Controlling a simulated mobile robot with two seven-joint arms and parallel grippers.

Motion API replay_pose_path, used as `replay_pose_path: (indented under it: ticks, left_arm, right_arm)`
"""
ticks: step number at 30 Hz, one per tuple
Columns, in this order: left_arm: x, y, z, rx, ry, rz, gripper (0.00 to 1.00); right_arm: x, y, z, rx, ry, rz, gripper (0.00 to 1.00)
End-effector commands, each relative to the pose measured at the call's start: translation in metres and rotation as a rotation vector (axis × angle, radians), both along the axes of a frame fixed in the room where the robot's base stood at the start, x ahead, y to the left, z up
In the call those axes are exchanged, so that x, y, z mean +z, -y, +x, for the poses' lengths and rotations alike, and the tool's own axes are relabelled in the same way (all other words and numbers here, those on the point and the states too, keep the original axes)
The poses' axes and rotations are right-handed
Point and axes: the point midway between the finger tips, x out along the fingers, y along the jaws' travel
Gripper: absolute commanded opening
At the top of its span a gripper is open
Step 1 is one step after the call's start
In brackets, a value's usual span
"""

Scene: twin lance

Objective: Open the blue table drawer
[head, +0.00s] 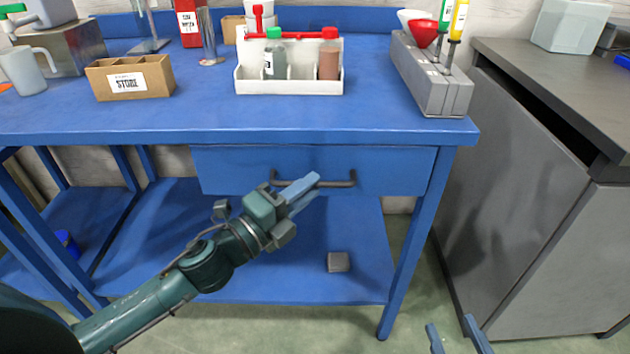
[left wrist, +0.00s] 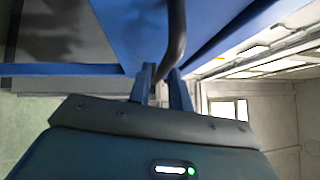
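The blue table (head: 200,125) has a blue drawer (head: 400,170) under its top, and the drawer front sits closed. A dark bar handle (head: 338,183) crosses the drawer front. My left gripper (head: 303,188) is at the left half of the handle. In the left wrist view the handle (left wrist: 177,35) runs in between the two fingers of the left gripper (left wrist: 160,92), which stand apart with a gap showing. The fingers hide part of the handle in the head view. My right gripper (head: 455,338) is open and empty, low at the bottom edge, right of the table leg.
On the tabletop stand a cardboard box (head: 158,75), a white bottle caddy (head: 290,87) and a grey tool holder (head: 440,85). A grey cabinet (head: 520,190) stands close to the right. A small grey block (head: 338,262) lies on the lower shelf.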

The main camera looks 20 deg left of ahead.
Motion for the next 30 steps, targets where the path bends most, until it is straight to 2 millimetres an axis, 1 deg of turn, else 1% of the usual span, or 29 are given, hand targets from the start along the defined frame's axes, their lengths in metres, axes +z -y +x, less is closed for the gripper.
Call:
replay_pose_path:
  ticks: [1, 6, 17, 24, 30]
  left_arm:
    - [0.002, 0.003, 0.006, 0.001, 0.002, -0.001, 0.20]
    - [0.003, 0.009, 0.017, 0.000, 0.001, 0.000, 0.20]
    - [0.003, 0.012, 0.021, 0.000, 0.000, -0.001, 0.20]
    - [0.003, 0.012, 0.020, 0.000, 0.000, -0.001, 0.01]
    - [0.003, 0.012, 0.020, 0.000, 0.000, -0.001, 0.00]
  right_arm:
    - [0.000, 0.000, 0.000, 0.000, -0.002, -0.001, 0.40]
    - [-0.001, 0.000, 0.000, -0.001, -0.008, -0.002, 0.40]
    - [-0.001, 0.001, 0.000, -0.003, -0.009, -0.002, 0.40]
    - [0.000, 0.001, 0.000, -0.003, -0.007, 0.000, 0.40]
    - [-0.001, 0.001, 0.000, -0.003, -0.008, 0.001, 0.40]
